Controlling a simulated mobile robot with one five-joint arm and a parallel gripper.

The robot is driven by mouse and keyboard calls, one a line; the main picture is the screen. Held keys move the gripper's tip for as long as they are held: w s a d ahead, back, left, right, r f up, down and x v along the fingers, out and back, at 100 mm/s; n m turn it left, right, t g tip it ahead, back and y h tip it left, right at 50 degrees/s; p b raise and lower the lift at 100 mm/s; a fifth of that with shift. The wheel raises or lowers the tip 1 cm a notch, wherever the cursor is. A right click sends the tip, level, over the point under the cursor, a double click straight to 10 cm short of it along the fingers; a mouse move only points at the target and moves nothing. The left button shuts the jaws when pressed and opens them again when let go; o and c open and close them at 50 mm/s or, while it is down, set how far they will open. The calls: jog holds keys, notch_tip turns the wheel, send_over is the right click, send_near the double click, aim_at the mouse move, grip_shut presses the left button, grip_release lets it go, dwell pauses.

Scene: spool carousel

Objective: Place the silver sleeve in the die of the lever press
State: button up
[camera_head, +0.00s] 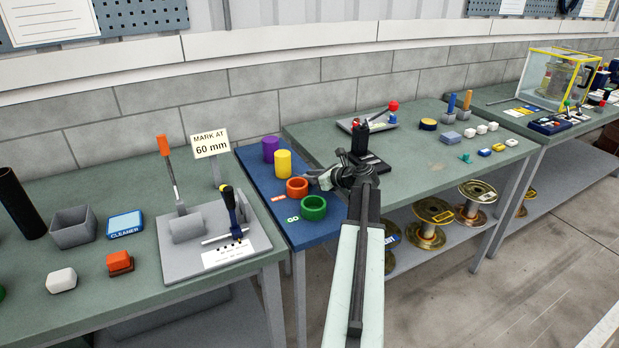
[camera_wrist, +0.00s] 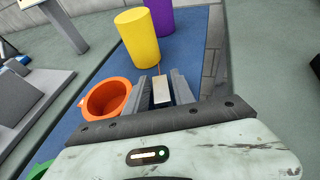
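My gripper (camera_head: 318,177) is above the blue board, beside the orange cup. In the wrist view its two grey fingers (camera_wrist: 162,90) stand on either side of a small silver piece (camera_wrist: 161,91), which looks like the silver sleeve held between them. The sleeve is too small to make out in the head view. A device with a red ball-ended lever (camera_head: 393,106) stands on a pale plate on the middle table, behind my arm. It looks like the lever press, but its die cannot be made out.
On the blue board (camera_head: 263,187) stand a purple cylinder (camera_head: 270,149), a yellow cylinder (camera_head: 283,163), an orange cup (camera_head: 297,188) and a green cup (camera_head: 313,208). A grey fixture (camera_head: 185,228) with an orange-handled lever is at left. A yellow-framed clear case (camera_head: 555,80) stands far right.

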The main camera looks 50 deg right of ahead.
jog(key=shift+r, duration=0.15)
jog(key=p+v, duration=0.5)
jog(key=v, duration=0.7)
jog(key=shift+r, duration=0.15)
